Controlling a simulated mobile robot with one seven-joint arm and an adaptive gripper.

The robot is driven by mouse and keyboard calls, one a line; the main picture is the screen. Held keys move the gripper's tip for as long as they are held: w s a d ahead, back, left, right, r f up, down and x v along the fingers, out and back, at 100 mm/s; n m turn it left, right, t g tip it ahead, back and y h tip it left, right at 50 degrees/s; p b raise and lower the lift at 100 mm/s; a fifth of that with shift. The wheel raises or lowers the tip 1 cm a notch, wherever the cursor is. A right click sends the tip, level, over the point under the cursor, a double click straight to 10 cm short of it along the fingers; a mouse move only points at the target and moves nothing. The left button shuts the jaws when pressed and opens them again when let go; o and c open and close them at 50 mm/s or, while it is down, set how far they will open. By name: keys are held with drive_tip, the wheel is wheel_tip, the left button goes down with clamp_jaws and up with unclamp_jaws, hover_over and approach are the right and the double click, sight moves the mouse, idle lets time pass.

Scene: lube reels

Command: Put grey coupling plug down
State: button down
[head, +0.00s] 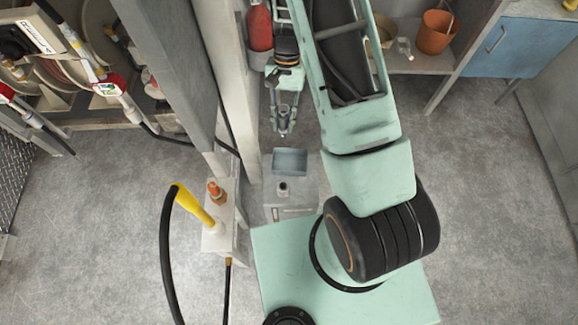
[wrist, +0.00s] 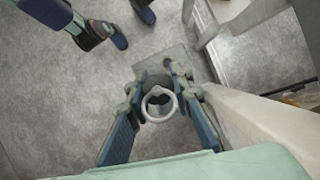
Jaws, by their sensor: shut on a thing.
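The grey coupling plug (wrist: 160,104) shows in the wrist view as a pale grey ring with a dark middle, between the two fingers of my gripper (wrist: 162,98). My gripper is shut on it. In the head view my gripper (head: 283,128) hangs at upper centre, and the plug is too small there to make out clearly. A grey stand (head: 298,205) is on the floor nearer my base, with a small grey fitting (head: 283,187) on its top. In the wrist view a grey flat surface (wrist: 178,58) lies beyond the plug; the gap to it is hard to judge.
A pale post (head: 232,110) rises just left of my gripper. A low white stand (head: 219,235) beside it holds an orange fitting (head: 216,190) and a yellow-handled hose (head: 195,207). A red cylinder (head: 259,27) stands behind. Floor (head: 470,180) at right is clear.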

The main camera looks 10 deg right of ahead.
drive_tip(key=w+a+f+m+t+y+b, duration=0.1)
drive_tip(key=a+f+m+t+y+b, duration=0.1)
drive_tip(key=a+f+m+b, duration=0.35)
drive_tip(key=w+a+f+m+t+y+b, duration=0.1)
drive_tip(key=a+f+m+t+b, duration=0.1)
drive_tip(key=f+m+b, duration=0.55)
drive_tip(key=m+t+h+b, duration=0.2)
drive_tip(key=m+t+b, duration=0.2)
drive_tip(key=m+b, duration=1.4)
hover_over(297, 164)
drive_tip(key=b, duration=0.5)
drive_tip(key=shift+f+n, duration=0.8)
drive_tip(key=shift+f, duration=3.05)
drive_tip(key=shift+f+n, duration=0.8)
drive_tip(key=shift+f, duration=3.1)
drive_tip(key=shift+f+n, duration=0.8)
drive_tip(key=shift+f, duration=3.05)
drive_tip(key=shift+f, duration=0.15)
